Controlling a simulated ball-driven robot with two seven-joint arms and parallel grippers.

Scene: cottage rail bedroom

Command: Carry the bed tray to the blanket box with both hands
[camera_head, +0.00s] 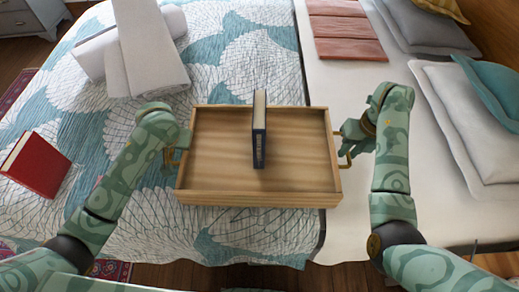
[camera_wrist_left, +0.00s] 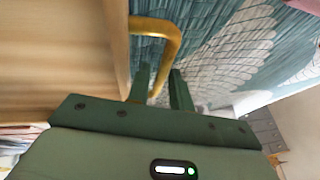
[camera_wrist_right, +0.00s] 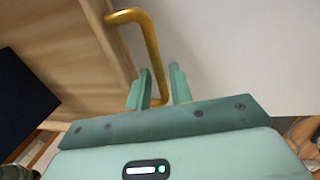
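The bed tray (camera_head: 205,187) is a shallow light-wood box with a brass handle at each end. It appears level over the bed; I cannot tell whether it touches the bedding. A dark book (camera_head: 259,140) stands upright inside it. My left gripper (camera_head: 175,157) is at the tray's left handle. In the left wrist view, the fingers (camera_wrist_left: 160,85) are close together around the brass handle (camera_wrist_left: 155,27). My right gripper (camera_head: 346,148) is at the right handle. In the right wrist view, its fingers (camera_wrist_right: 159,82) close around that handle (camera_wrist_right: 128,15). I cannot make out a blanket box.
The patterned quilt (camera_head: 150,225) covers the bed's left part, and a white sheet (camera_head: 340,90) the right. A red book (camera_head: 36,166) lies at left. White folded cloth (camera_head: 135,55), pink folded cloth (camera_head: 345,35) and pillows (camera_head: 470,120) lie farther back. Wooden floor (camera_head: 300,277) shows in front.

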